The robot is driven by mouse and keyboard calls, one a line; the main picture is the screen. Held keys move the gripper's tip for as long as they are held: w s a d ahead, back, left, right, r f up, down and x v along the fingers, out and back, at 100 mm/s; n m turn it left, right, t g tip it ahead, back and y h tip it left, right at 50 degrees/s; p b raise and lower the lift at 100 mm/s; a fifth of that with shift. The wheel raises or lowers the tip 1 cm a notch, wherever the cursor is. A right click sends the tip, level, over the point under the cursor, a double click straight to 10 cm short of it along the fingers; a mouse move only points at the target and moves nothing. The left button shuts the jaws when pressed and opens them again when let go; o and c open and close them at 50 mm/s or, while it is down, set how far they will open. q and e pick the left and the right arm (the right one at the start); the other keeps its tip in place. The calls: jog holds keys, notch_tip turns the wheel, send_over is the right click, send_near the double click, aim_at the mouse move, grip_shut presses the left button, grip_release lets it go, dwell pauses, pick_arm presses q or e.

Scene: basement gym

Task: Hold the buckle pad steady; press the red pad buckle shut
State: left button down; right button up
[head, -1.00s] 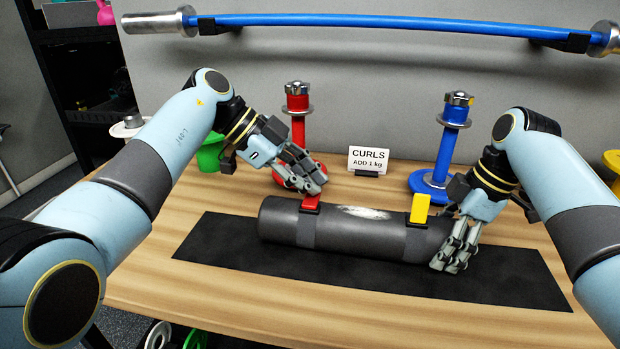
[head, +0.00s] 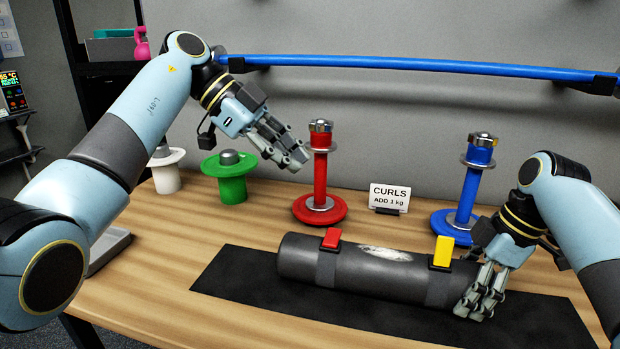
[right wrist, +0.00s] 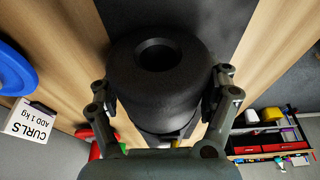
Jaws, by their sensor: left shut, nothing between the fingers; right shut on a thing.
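The dark grey buckle pad (head: 385,275) lies on its side on the black mat, with two straps around it. The red pad buckle (head: 331,238) sits on its left strap and looks lower and flatter than the yellow buckle (head: 443,253), which stands up on the right strap. Whether the red one is fully latched is too small to tell. My left gripper (head: 295,157) is shut and empty, in the air above and left of the red buckle. My right gripper (head: 472,308) is shut on the pad's right end; the right wrist view shows its fingers on both sides of the pad's round end (right wrist: 158,60).
The black mat (head: 235,285) covers the table's front. Behind the pad stand a red post (head: 320,175), a CURLS sign (head: 389,198) and a blue post (head: 468,180). A green spool (head: 231,180) and white spool (head: 164,170) stand at left. A blue bar (head: 400,66) hangs behind.

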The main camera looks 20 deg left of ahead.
jog(key=shift+s, duration=0.1)
jog(key=o, duration=1.3)
